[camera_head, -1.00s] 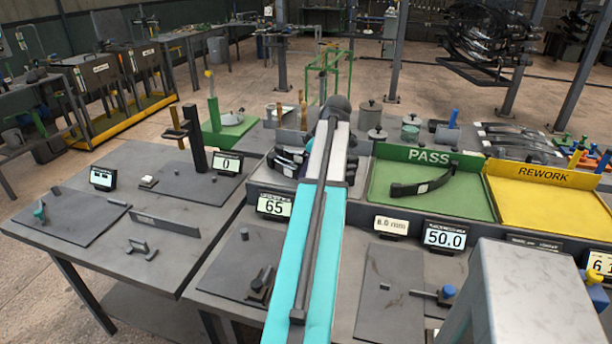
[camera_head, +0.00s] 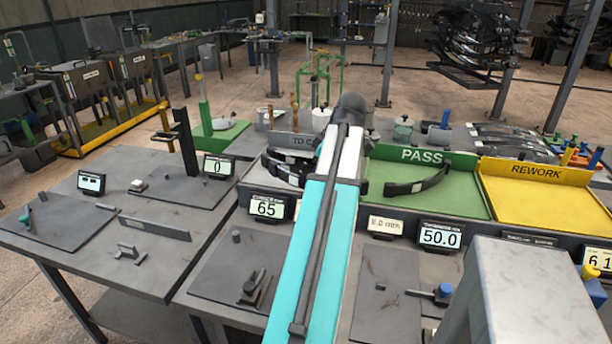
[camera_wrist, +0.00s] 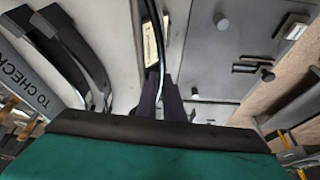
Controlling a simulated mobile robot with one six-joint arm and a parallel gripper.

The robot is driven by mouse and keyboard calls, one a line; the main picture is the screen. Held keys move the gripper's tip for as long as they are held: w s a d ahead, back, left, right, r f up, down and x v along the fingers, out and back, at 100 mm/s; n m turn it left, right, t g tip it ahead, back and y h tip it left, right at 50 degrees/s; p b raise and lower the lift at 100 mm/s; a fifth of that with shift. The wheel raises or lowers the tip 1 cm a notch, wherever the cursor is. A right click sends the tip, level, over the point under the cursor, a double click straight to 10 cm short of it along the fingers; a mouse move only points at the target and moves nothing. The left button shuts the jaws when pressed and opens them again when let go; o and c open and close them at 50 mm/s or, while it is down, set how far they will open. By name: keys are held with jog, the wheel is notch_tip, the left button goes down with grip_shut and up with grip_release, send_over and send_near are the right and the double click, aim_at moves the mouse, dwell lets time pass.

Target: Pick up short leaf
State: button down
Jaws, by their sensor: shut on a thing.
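My gripper (camera_wrist: 161,103) shows in the wrist view as two dark fingers, shut on a thin dark leaf (camera_wrist: 154,28) seen edge-on. The leaf runs up out of the picture, so its full length is hidden. Two more dark curved leaves (camera_wrist: 76,50) lie at the left of the wrist view, beside the TO CHECK sign (camera_wrist: 28,88). In the head view my own arm hides the gripper and the held leaf. Dark leaves (camera_head: 284,168) show in the TO CHECK tray, left of the arm.
A leaf (camera_head: 417,183) lies in the green PASS tray (camera_head: 455,205). The yellow REWORK tray (camera_head: 545,205) is empty. Displays reading 65 (camera_head: 267,207) and 50.0 (camera_head: 440,235) stand along the front. A post fixture (camera_head: 186,142) stands on the left table.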

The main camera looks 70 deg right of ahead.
jog(key=s+a, duration=0.4)
jog(key=shift+s+r+b, duration=0.2)
jog(key=shift+r+b, duration=0.15)
jog(key=shift+a, duration=0.1)
jog(key=shift+w, duration=0.1)
dwell(0.4)
jog(key=w+a+f, duration=0.1)
jog(key=w+a, duration=0.4)
jog(key=w, duration=0.7)
jog(key=w+a+f, duration=0.1)
jog(key=w+a, duration=0.5)
jog(key=w, duration=0.7)
jog(key=w+a+f, duration=0.1)
jog(key=w+a, duration=0.4)
jog(key=w, duration=0.7)
jog(key=w+a+f, duration=0.1)
jog(key=w+a, duration=0.6)
jog(key=a, duration=0.2)
jog(key=w+a+f, duration=0.1)
jog(key=w+a, duration=0.5)
jog(key=a, duration=0.3)
jog(key=w+a, duration=0.3)
jog(key=a, duration=0.8)
jog(key=w+a, duration=0.3)
jog(key=a, duration=0.7)
jog(key=shift+a+f+n, duration=0.15)
jog(key=shift+a+n, duration=0.15)
jog(key=shift+a, duration=0.1)
